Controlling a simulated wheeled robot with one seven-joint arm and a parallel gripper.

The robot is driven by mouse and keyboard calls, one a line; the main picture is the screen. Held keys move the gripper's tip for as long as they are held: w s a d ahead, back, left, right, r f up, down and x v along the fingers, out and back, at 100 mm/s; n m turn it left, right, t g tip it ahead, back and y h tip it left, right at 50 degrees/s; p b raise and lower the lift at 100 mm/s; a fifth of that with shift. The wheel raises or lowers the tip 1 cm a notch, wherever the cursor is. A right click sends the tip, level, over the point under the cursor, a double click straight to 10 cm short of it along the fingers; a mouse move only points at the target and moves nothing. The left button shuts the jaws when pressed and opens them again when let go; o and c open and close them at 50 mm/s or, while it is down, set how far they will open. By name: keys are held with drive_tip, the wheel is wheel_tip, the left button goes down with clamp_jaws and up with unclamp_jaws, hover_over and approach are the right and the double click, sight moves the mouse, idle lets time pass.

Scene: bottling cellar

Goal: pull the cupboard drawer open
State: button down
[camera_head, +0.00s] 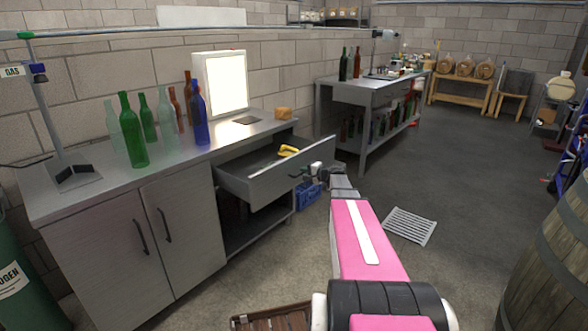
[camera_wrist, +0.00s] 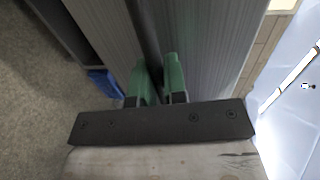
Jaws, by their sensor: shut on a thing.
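The cupboard (camera_head: 110,243) is a grey metal bench unit with two doors on the left and a drawer (camera_head: 262,186) on the right. The drawer stands pulled well out, and a yellow thing (camera_head: 288,151) lies inside it. My gripper (camera_head: 308,172) is at the drawer's front. In the wrist view, its green-tipped fingers (camera_wrist: 159,80) are closed around the dark bar handle (camera_wrist: 145,35) on the grey drawer front (camera_wrist: 205,40).
Several glass bottles (camera_head: 132,132) and a bright light panel (camera_head: 226,85) stand on the cupboard top. A blue crate (camera_head: 308,194) is on the floor behind the drawer. A floor grate (camera_head: 409,226) lies to the right, and a barrel (camera_head: 555,262) stands at the right edge. Floor between them is clear.

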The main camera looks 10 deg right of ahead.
drive_tip(key=shift+f+v, duration=0.2)
drive_tip(key=shift+v, duration=0.85)
drive_tip(key=shift+f+v, duration=0.25)
drive_tip(key=shift+v, duration=0.85)
drive_tip(key=c, duration=1.2)
unclamp_jaws()
drive_tip(key=v, duration=1.1)
drive_tip(key=shift+f, duration=0.1)
